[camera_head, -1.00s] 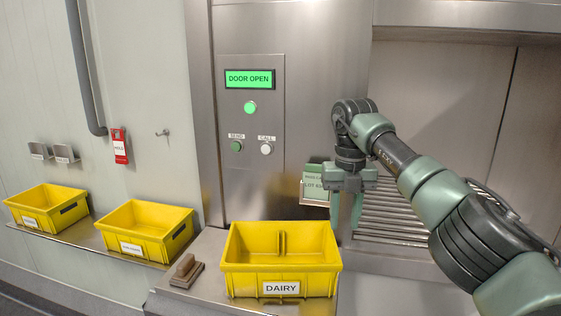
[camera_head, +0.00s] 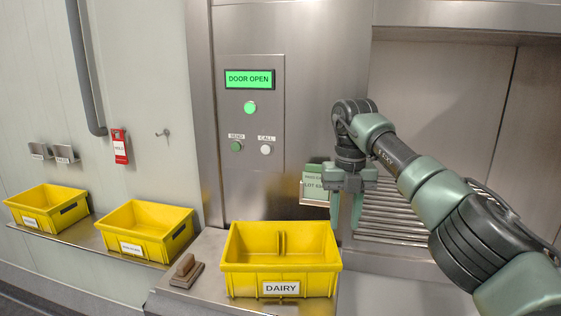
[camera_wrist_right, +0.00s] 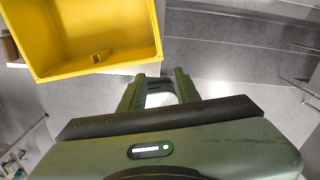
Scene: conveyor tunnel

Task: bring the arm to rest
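My right arm (camera_head: 455,220) comes in from the right of the head view. Its right gripper (camera_head: 346,222) points down just right of the yellow DAIRY crate, in front of the roller conveyor. The two green fingers are apart with nothing between them. The right wrist view also shows the open fingers (camera_wrist_right: 160,84), with grey surface beyond them. My left gripper is in neither view.
The yellow DAIRY crate (camera_head: 282,280) stands on a metal ledge beside a small brown block (camera_head: 187,271). Two more yellow crates (camera_head: 130,246) (camera_head: 30,221) sit on the left shelf. Rollers (camera_head: 395,225) lie behind the gripper. The panel (camera_head: 248,79) reads DOOR OPEN.

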